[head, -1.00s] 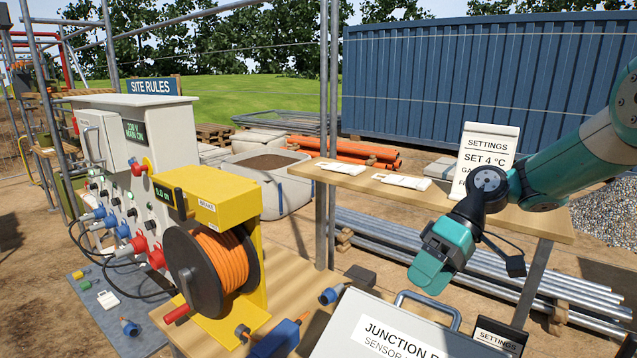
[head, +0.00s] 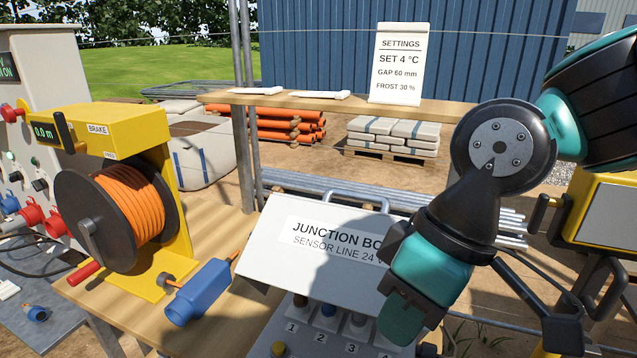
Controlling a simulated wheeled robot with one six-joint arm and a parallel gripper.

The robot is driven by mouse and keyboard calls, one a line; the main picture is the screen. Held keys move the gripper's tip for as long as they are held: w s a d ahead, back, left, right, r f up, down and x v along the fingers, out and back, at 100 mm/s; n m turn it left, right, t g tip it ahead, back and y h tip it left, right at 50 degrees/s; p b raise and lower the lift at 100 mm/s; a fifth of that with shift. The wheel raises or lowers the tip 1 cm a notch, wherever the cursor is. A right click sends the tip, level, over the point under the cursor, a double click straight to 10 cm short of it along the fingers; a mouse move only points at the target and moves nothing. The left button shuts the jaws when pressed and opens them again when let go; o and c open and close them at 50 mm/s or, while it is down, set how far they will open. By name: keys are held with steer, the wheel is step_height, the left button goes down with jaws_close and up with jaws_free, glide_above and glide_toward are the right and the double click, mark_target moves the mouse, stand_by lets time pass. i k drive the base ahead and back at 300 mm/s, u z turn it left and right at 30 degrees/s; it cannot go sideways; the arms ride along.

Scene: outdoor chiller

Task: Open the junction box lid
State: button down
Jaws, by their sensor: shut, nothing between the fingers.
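The junction box lid (head: 310,240) is a pale grey panel labelled "JUNCTION BO…" with a grey handle (head: 345,198) at its far edge. It is tilted above the box body, and its lettered face is towards me. Below it, the box body (head: 268,335) shows a front row of terminals numbered 1 to 4. My gripper (head: 402,322) is shut and empty, pointing down. It is in front of the lid's right part and hides the end of the label; I cannot tell whether it touches the lid.
A yellow cable reel (head: 125,210) and a blue connector (head: 198,292) stand on the wooden bench (head: 215,325) to the left. A shelf (head: 330,106) with a settings card (head: 399,65) is behind. Yellow equipment (head: 603,212) stands at the right.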

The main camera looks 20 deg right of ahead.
mark_target(324, 251)
steer(key=k, duration=1)
steer(key=u, duration=1.25)
steer(key=i, duration=1.2)
steer(key=z, duration=1.35)
